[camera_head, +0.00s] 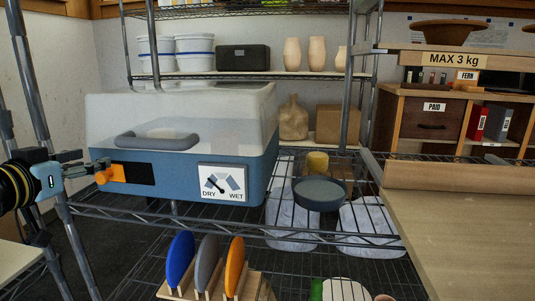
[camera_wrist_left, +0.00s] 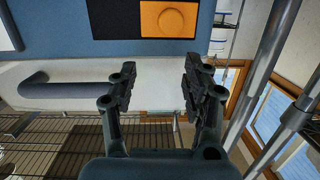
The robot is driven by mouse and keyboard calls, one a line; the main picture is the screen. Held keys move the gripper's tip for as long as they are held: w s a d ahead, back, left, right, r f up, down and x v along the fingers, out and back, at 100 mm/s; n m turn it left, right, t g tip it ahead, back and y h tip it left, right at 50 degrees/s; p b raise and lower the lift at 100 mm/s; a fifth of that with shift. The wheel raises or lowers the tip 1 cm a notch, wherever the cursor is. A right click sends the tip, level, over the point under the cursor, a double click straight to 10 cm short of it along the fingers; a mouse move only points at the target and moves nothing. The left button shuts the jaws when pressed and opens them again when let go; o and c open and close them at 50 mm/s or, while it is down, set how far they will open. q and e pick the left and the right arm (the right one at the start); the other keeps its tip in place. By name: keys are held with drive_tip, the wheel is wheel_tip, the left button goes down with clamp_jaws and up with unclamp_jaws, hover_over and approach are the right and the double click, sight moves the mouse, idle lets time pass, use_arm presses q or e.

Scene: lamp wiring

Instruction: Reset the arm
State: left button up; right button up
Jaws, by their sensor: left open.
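My left gripper (camera_head: 74,164) comes in from the left edge in the head view, beside the left end of the blue box (camera_head: 262,176) with a clear lid. Its fingertips are close to the orange knob (camera_head: 104,176) on the box front; I cannot tell whether they touch it. In the left wrist view the two fingers of my left gripper (camera_wrist_left: 158,80) stand apart with nothing between them. The orange square with its round knob (camera_wrist_left: 168,19) lies beyond the fingertips, beside a black panel (camera_wrist_left: 114,19). My right gripper is not in view.
The box has a grey handle (camera_head: 157,141) and a DRY/WET dial (camera_head: 222,184). A metal post (camera_head: 28,75) of the wire rack stands close to my left arm. Colored discs (camera_head: 181,258) stand in a wooden rack below. A wooden table (camera_head: 460,235) is at right.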

use_arm(q)
drive_tip(key=s+d+f+g+y, duration=0.1)
drive_tip(key=s+d+f+g, duration=0.3)
drive_tip(key=s+f, duration=0.55)
drive_tip(key=s+d+f+g, duration=0.2)
drive_tip(key=s+f+g, duration=0.1)
drive_tip(key=s, duration=0.4)
drive_tip(key=s+d+f+g, duration=0.2)
drive_tip(key=s+f+g, duration=0.1)
drive_tip(key=s, duration=0.5)
drive_tip(key=s+d+f+g, duration=0.3)
drive_tip(key=s, duration=0.4)
drive_tip(key=s+a+f+g, duration=0.1)
drive_tip(key=s+f, duration=0.1)
drive_tip(key=f, duration=1)
drive_tip(key=s+a+f, duration=0.1)
drive_tip(key=a+f, duration=0.1)
drive_tip(key=f, duration=1)
drive_tip(key=s+a+f+g, duration=0.1)
drive_tip(key=s+f, duration=1.6)
drive_tip(key=s, duration=0.2)
drive_tip(key=shift+s+f+g, duration=0.25)
drive_tip(key=shift+f+g, duration=0.05)
drive_tip(key=shift+f, duration=0.05)
